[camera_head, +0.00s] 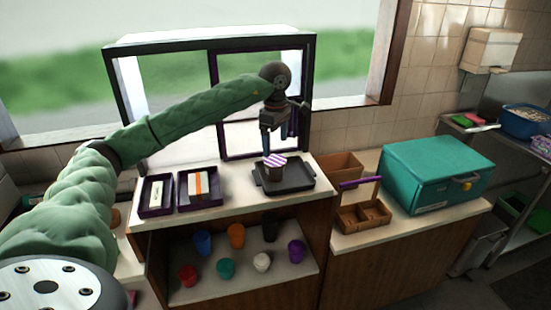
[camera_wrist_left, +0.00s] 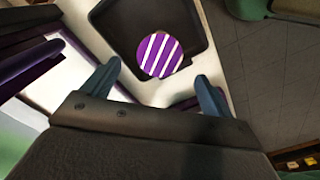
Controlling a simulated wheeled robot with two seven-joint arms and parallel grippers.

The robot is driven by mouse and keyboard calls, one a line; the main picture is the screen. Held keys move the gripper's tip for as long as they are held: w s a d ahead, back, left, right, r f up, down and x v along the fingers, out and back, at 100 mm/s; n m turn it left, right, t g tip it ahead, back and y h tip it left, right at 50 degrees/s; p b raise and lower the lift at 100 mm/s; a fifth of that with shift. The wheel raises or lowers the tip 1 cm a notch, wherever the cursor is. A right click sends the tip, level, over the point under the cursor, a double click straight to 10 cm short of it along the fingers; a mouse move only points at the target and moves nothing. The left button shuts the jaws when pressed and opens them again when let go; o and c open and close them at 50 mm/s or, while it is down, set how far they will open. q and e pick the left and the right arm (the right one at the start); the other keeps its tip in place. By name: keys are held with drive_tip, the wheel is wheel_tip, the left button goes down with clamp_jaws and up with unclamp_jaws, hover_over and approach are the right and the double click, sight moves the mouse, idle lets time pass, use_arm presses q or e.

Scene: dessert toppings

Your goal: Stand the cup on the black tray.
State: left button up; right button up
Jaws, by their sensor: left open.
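A cup (camera_head: 274,173) with a purple-and-white striped top stands upright on the black tray (camera_head: 301,184), toward its left side. In the left wrist view the striped round top (camera_wrist_left: 160,55) is seen from above, with the dark tray (camera_wrist_left: 117,22) around and beyond it. My left gripper (camera_head: 279,145) is just above the cup. In the left wrist view its two blue fingers (camera_wrist_left: 158,82) are spread apart with nothing between them, and they look clear of the cup. My right gripper is in neither view.
Two purple boxes (camera_head: 156,210) with packets sit left of the tray. Several colored cups (camera_head: 236,236) stand on the shelf below. A teal box (camera_head: 434,173) and a brown divided box (camera_head: 363,218) are on the right counter. A window frame (camera_head: 212,42) rises behind.

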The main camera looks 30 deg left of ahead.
use_arm(q)
drive_tip(key=shift+r+b, duration=0.3)
drive_tip(key=shift+r, duration=0.9)
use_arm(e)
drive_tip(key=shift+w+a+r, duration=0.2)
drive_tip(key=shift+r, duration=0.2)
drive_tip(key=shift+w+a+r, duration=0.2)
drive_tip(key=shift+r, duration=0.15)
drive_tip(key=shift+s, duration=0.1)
